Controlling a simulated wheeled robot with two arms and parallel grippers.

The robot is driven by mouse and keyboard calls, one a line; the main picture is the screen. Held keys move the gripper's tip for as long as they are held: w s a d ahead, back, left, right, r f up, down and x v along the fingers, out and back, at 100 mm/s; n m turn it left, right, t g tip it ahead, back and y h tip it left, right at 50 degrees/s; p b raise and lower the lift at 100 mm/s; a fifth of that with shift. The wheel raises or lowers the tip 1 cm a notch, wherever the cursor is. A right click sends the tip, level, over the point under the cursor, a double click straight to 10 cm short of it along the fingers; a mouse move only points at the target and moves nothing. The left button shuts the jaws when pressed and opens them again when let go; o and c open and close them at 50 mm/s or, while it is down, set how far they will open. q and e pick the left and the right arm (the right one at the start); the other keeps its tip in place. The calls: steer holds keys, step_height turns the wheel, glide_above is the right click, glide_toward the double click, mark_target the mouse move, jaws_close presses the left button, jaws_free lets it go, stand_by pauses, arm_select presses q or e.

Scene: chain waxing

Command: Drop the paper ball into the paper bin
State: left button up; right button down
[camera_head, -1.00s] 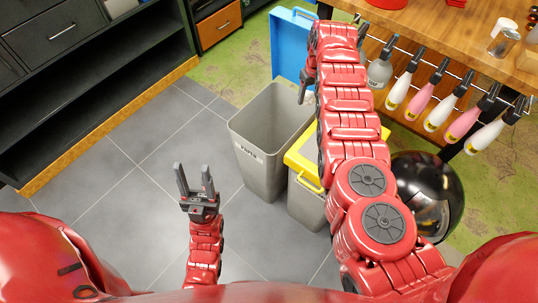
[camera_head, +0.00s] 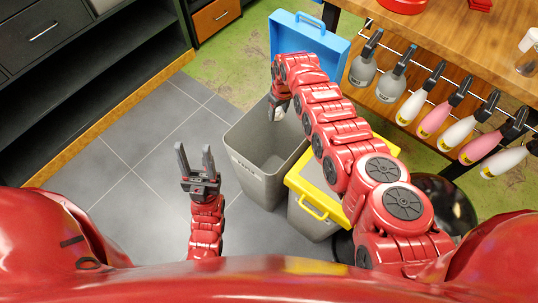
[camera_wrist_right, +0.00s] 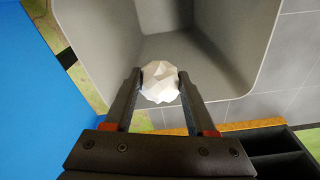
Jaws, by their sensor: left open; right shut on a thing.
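A crumpled white paper ball (camera_wrist_right: 160,82) is held between the two fingers of my right gripper (camera_wrist_right: 160,92) in the right wrist view. In the head view the paper ball (camera_head: 278,114) shows as a small pale patch below my right gripper (camera_head: 277,108). The grey open paper bin (camera_head: 256,182) stands on the floor, and the ball appears over its far part. The bin's grey wall (camera_wrist_right: 100,45) also shows behind the ball in the right wrist view. My left gripper (camera_head: 196,162) is open and empty, left of the bin.
A bin with a yellow lid (camera_head: 306,185) stands right of the paper bin, partly under my right arm. A blue bin lid (camera_head: 312,35) rises behind. A wooden bench (camera_head: 450,40) with hanging spray bottles is at right. Dark shelves (camera_head: 95,75) stand at left; the grey floor between is clear.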

mark_target(278, 121)
steer(key=shift+f, duration=0.4)
steer(key=shift+s+f+b, duration=0.1)
steer(key=shift+f+b, duration=0.2)
steer(key=shift+b, duration=0.3)
step_height(278, 121, down, 4)
steer(key=b, duration=0.4)
steer(key=shift+f, duration=0.1)
steer(key=shift+c, duration=0.7)
jaws_free()
